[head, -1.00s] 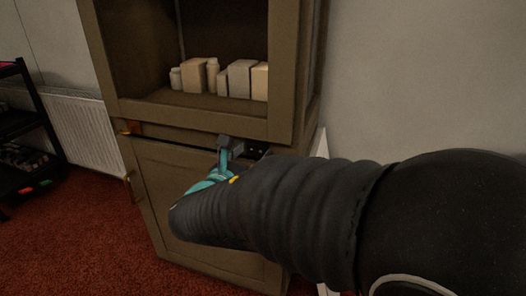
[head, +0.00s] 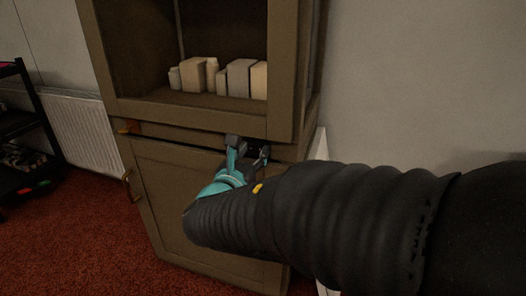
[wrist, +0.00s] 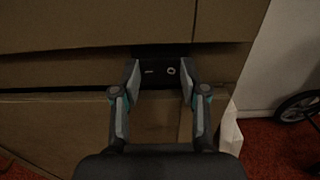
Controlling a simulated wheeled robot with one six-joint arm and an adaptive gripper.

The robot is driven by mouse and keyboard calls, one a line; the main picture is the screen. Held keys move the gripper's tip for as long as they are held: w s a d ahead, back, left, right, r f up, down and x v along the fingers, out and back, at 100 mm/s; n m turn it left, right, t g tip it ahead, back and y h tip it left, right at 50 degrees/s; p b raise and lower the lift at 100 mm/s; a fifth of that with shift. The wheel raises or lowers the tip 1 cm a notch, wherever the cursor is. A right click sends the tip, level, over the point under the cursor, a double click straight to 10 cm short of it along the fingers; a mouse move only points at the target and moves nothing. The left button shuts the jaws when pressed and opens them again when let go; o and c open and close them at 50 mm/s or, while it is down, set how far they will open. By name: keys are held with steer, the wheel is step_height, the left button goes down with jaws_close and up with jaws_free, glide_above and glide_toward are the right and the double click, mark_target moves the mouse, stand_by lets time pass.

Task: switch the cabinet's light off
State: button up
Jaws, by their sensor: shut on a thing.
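The wooden cabinet (head: 195,112) has an open upper compartment and a closed lower door (head: 200,195). A dark gap runs between them on the right. A small black switch panel (wrist: 162,72) with pale line and ring marks sits in that gap in the wrist view. My gripper (wrist: 160,72) has one finger at each side of the panel and is shut on it. In the head view my gripper (head: 250,148) is at the gap, and the panel is largely hidden behind its fingers. The compartment looks dim; I cannot tell whether its light is on.
Pale boxes and bottles (head: 238,78) stand on the cabinet shelf. A black rack (head: 25,130) and a radiator (head: 82,130) are at the left. A dark wheel (wrist: 298,106) is at the right in the wrist view. Red carpet lies in front.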

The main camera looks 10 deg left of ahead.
steer(key=o, duration=1.1)
steer(key=shift+o, duration=0.2)
steer(key=shift+s, duration=0.15)
steer(key=s, duration=1.1)
steer(key=shift+s+a, duration=0.35)
steer(key=shift+a, duration=0.1)
